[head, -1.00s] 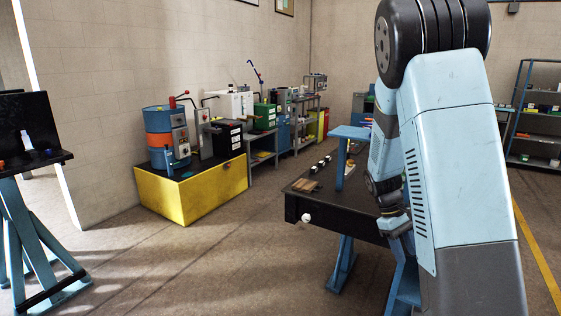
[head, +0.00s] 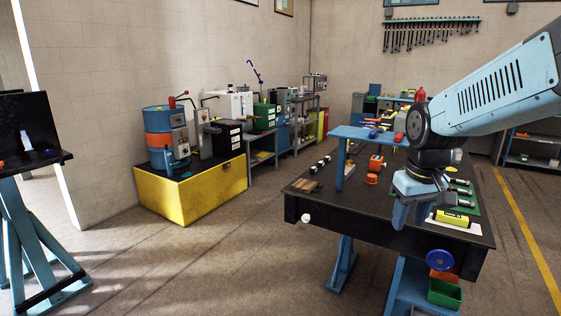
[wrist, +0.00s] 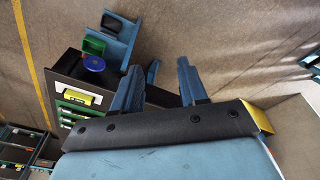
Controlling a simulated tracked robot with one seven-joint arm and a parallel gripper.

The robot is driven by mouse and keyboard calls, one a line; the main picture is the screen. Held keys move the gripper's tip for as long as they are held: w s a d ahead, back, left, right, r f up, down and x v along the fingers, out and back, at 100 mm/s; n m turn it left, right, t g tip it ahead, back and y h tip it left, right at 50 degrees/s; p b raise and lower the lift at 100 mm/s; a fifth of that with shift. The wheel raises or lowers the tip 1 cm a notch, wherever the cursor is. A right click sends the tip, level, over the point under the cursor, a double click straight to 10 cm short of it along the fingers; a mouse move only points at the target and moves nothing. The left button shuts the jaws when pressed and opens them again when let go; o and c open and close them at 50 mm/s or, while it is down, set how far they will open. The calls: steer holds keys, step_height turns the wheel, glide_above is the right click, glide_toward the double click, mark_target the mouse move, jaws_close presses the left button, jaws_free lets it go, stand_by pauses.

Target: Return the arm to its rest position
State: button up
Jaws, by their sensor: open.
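My gripper (head: 410,216) hangs at the end of my arm in the head view, fingers pointing down, over the near part of the dark workbench (head: 350,222). In the wrist view, the two blue fingers of my gripper (wrist: 158,66) stand apart with nothing between them. My arm (head: 500,85) reaches in from the right edge of the head view and bends down at a dark joint.
On the bench are a blue raised shelf (head: 362,133), a yellow part (head: 451,218) and an orange part (head: 376,162). A green bin (head: 445,293) hangs below the front edge. A yellow cabinet (head: 200,196) stands left. Floor between is clear.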

steer(key=s+a+r+m+t, duration=0.1)
steer(key=s+a+r, duration=0.1)
steer(key=s+r, duration=0.1)
steer(key=s+a+r+t, duration=0.1)
steer(key=s+r+t, duration=0.1)
steer(key=s, duration=0.4)
steer(key=shift+s+a+r+m+t, duration=0.15)
steer(key=shift+a+r+m+t, duration=0.15)
steer(key=shift+a+r+m, duration=0.1)
stand_by(0.4)
